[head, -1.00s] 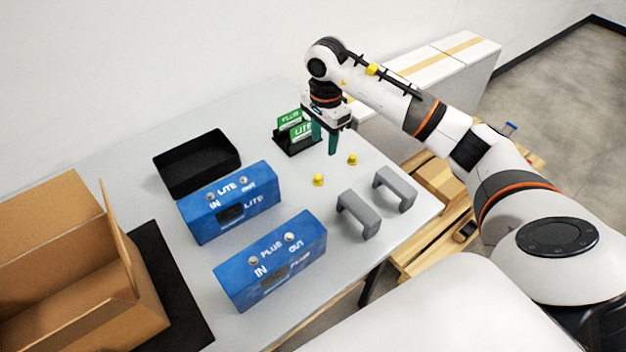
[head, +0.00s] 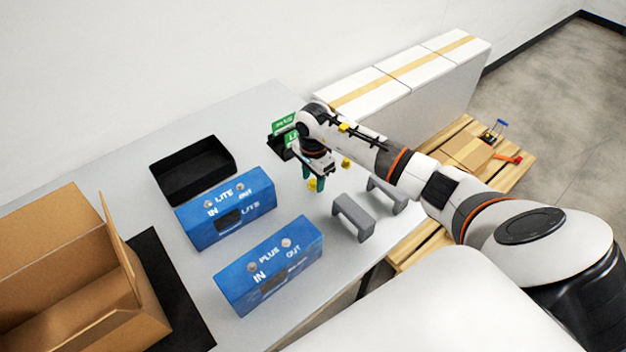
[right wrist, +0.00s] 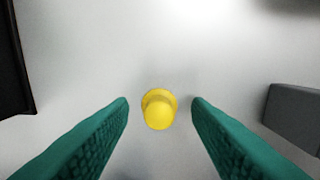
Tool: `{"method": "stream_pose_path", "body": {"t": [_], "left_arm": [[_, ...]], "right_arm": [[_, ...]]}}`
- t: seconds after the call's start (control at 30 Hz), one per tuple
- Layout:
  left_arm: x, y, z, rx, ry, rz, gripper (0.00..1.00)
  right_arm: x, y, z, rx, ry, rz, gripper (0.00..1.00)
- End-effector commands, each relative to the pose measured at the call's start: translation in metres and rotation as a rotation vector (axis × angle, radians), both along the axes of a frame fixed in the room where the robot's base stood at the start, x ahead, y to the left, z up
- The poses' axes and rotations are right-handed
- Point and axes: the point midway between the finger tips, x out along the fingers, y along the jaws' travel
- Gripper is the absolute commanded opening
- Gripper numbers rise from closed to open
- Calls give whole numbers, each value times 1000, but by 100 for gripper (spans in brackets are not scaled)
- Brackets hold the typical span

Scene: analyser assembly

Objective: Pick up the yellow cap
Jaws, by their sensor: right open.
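One yellow cap (head: 313,184) stands on the grey table, just below my right gripper (head: 314,180). In the right wrist view this yellow cap (right wrist: 159,109) lies between the two green fingers of the right gripper (right wrist: 160,108), with a gap on each side. The right gripper is open and empty. A second yellow cap (head: 347,163) stands further right, partly hidden by my right arm. My left gripper does not show in either view.
Two grey handles (head: 352,217) stand right of the cap. Blue LITE (head: 205,232) and PLUS (head: 240,288) housings stand to the left. A black tray (head: 165,185), green cards (head: 283,123) in a black holder and an open cardboard box (head: 50,240) are also on the table.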

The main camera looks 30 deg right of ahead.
Motion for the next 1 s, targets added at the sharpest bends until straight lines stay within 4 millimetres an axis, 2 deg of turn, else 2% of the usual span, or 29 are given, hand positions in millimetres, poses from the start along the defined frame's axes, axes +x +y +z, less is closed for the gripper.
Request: {"method": "stream_pose_path", "body": {"t": [0.23, 0.27, 0.5, 0.53, 0.87, 1.0], "left_arm": [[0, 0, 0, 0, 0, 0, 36], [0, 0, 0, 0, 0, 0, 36], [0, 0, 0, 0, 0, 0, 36], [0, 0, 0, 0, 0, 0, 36], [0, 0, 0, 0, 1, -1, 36], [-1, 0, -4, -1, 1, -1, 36]], "right_arm": [[0, 0, -2, 0, -1, 1, 45], [0, 0, -2, 0, -1, 1, 41], [0, 0, -2, 0, -1, 0, 2], [0, 0, -2, -1, -1, 0, 0], [1, -1, 0, -1, -2, 0, 0], [2, -2, 15, -3, -6, 0, 0]]}}
